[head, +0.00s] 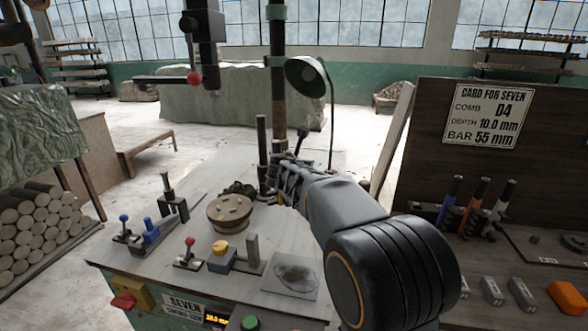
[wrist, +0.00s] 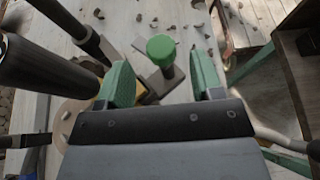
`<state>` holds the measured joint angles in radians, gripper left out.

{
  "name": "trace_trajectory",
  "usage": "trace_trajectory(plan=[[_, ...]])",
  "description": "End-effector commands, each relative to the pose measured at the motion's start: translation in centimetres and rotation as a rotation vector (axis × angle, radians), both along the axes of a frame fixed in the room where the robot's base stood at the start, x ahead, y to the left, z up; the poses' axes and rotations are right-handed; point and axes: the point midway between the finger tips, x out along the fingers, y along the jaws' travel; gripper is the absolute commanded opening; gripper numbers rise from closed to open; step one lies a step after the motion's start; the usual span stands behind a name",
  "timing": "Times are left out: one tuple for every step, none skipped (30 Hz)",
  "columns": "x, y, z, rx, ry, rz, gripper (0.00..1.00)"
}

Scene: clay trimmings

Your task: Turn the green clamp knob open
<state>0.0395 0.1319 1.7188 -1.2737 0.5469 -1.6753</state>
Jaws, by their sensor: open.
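The green clamp knob (wrist: 161,50) shows in the wrist view as a round green cap on a short post, standing on a grey clamp piece (wrist: 158,84). My gripper (wrist: 160,66) is open, with one green-padded finger on each side of the knob in the picture. Gaps show between the knob and both pads, and nothing is held. I cannot tell how far the knob is beyond the fingertips. In the head view my gripper (head: 286,180) is over the back of the machine table (head: 200,268), and I cannot make out the clamp knob there.
A round brown disc (head: 229,212) and a dark vertical post (head: 262,145) stand left of my gripper. A lamp (head: 304,72) stands behind it. A dark board with a card (head: 487,115) is at the right. Small scraps (wrist: 199,5) lie beyond the knob.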

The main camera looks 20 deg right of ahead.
Motion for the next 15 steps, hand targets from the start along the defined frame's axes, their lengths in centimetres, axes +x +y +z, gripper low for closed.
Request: trace_trajectory(plan=[[-0.9,0.7,0.7,0.001,-0.003,0.002,0.60],[-1.4,1.0,0.9,0.000,-0.003,0.004,0.60],[-2.0,1.5,1.2,0.001,-0.003,0.002,0.60],[-2.4,1.7,1.4,0.000,-0.002,0.003,0.60],[-2.9,2.1,1.6,0.000,-0.003,0.004,0.60],[-3.4,2.5,1.9,0.000,-0.002,0.003,0.60],[-3.8,2.7,2.1,-0.001,-0.002,0.002,0.60],[-4.2,3.0,2.2,0.000,-0.002,0.003,0.60],[-4.6,3.3,2.5,0.000,-0.002,0.003,0.60],[-4.9,3.5,2.6,0.000,-0.001,0.003,0.60],[-5.2,3.7,2.7,0.001,-0.002,0.001,0.60],[-5.5,3.9,2.9,0.001,-0.002,0.001,0.60],[-5.7,4.0,3.0,0.001,-0.002,0.001,0.60],[-5.9,4.2,3.0,0.001,-0.001,0.001,0.60],[-6.1,4.3,3.1,0.000,0.000,0.001,0.60]])
